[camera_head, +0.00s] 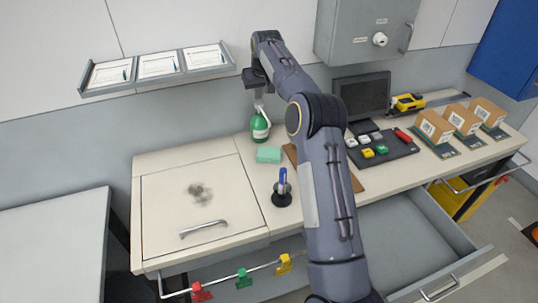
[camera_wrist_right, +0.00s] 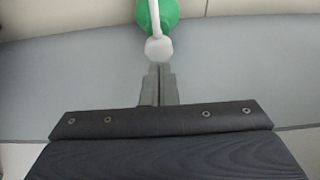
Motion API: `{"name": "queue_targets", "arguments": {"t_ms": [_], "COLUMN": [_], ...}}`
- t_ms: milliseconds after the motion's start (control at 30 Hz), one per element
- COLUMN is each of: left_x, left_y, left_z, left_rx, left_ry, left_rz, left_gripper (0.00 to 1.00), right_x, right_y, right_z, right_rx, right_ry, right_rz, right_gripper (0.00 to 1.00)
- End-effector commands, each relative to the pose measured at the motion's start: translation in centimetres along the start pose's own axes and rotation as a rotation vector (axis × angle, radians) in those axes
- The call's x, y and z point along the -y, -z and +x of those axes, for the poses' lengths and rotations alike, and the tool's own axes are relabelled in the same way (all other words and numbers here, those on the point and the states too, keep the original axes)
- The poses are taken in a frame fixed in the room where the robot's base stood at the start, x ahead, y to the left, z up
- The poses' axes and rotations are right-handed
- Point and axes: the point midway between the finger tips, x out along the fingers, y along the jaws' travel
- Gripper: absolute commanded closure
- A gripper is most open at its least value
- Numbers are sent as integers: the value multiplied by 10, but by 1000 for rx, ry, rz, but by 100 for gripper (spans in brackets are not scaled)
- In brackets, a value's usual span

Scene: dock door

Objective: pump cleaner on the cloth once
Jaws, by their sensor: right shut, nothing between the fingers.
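A green pump bottle (camera_head: 260,128) with a white label stands at the back of the bench by the wall. A folded light green cloth (camera_head: 268,155) lies on the bench just in front of it. My right gripper (camera_head: 259,95) is above the bottle, by its pump. In the right wrist view, the gripper fingers (camera_wrist_right: 160,72) are shut together with nothing between them. The white pump head (camera_wrist_right: 159,48) and green bottle body (camera_wrist_right: 166,14) show just beyond the fingertips. I cannot tell whether the fingers touch the pump. My left gripper is out of view.
A dark smudge (camera_head: 200,193) is on the pale lid (camera_head: 160,220) at left. A monitor (camera_head: 361,97) and several boxes are at right. A drawer (camera_head: 418,238) is open below. A document rack (camera_head: 158,67) hangs above.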

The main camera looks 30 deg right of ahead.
Motion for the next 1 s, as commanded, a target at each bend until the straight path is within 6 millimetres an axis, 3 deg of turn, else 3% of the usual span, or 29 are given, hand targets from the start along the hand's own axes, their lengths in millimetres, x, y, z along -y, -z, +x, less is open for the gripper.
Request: {"name": "queue_targets", "arguments": {"t_ms": [600, 1000], "left_x": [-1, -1], "left_y": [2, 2], "left_z": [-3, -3], "left_rx": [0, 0], "left_ry": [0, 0], "left_rz": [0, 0], "left_gripper": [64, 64], "right_x": [0, 0], "right_y": [22, 23], "right_z": [-49, -56], "right_rx": [-3, 0], "right_ry": [-1, 0], "right_rz": [0, 0], "right_gripper": [100, 100]}}
